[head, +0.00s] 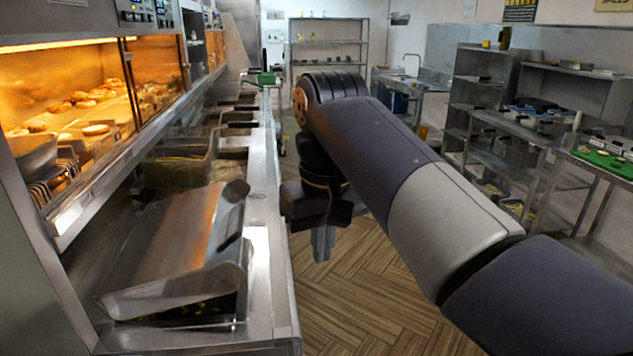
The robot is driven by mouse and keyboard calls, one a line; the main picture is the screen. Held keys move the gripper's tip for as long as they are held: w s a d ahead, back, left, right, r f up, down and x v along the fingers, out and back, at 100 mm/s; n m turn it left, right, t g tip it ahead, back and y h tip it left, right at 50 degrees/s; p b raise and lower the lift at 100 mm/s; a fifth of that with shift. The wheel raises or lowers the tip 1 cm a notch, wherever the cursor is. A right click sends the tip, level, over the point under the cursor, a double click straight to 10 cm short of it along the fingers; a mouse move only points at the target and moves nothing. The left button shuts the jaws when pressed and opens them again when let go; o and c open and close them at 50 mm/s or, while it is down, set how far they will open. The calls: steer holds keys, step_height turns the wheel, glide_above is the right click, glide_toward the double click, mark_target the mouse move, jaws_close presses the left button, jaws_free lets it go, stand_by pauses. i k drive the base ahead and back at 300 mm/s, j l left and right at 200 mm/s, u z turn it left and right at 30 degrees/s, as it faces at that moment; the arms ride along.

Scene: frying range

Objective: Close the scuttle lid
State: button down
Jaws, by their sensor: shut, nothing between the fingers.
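The metal scuttle lid (168,245) is at the lower left in the head view. It is tilted, its near edge raised above a dark opening, with some food bits showing beneath. The scuttle (262,285) is set in the steel counter, and its inside is mostly hidden by the lid. My gripper (323,243) hangs over the floor, just right of the counter edge and to the right of the lid. It points down, is shut and empty, and is apart from the lid.
A lit heated cabinet (85,95) with fried food stands above the counter at left. Several pans (175,165) sit farther along the counter. Steel shelves and a table with a green board (605,162) stand at right. Wooden floor (350,300) is open between.

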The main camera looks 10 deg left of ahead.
mark_target(186, 248)
steer(key=i+l+z, duration=0.4)
steer(key=i+l, duration=0.5)
steer(key=i+j+u, duration=0.1)
steer(key=i+u, duration=0.65)
steer(key=i+l+u, duration=0.1)
steer(key=i+u, duration=0.3)
steer(key=i+l+u, duration=0.2)
steer(key=i+u, duration=0.15)
steer(key=i+j+u, duration=0.2)
steer(key=u, duration=0.25)
steer(key=i+u, duration=0.7)
steer(key=u, duration=0.25)
